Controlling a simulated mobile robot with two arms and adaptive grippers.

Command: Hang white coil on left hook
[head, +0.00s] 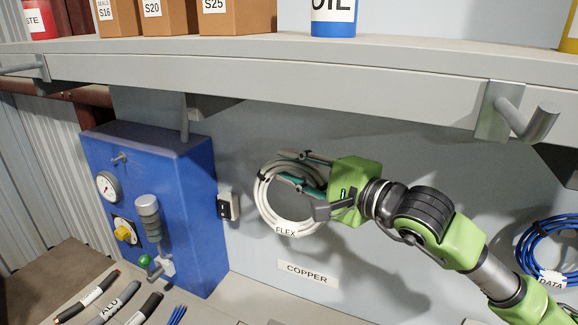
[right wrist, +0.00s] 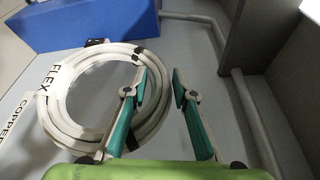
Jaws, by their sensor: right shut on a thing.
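The white coil (head: 263,205), labelled FLEX, hangs upright in my right gripper (head: 312,172) in front of the grey back panel. It also shows in the right wrist view (right wrist: 60,125), where one green-padded finger reaches over the ring's opening and the other lies outside it. The right gripper (right wrist: 157,88) is shut on the side of the coil nearest it; the exact contact is hard to see. The left hook (head: 20,69) sticks out from the shelf's front edge at the far left, with nothing on it. The coil is below and right of it. My left gripper is not in view.
The shelf (head: 300,78) runs above, carrying boxes and cans. A right hook (head: 528,120) is empty. A blue machine box (head: 185,200) with gauge and knobs stands left of the coil. A blue DATA coil (head: 535,245) is at right. Cable pieces (head: 110,305) lie below.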

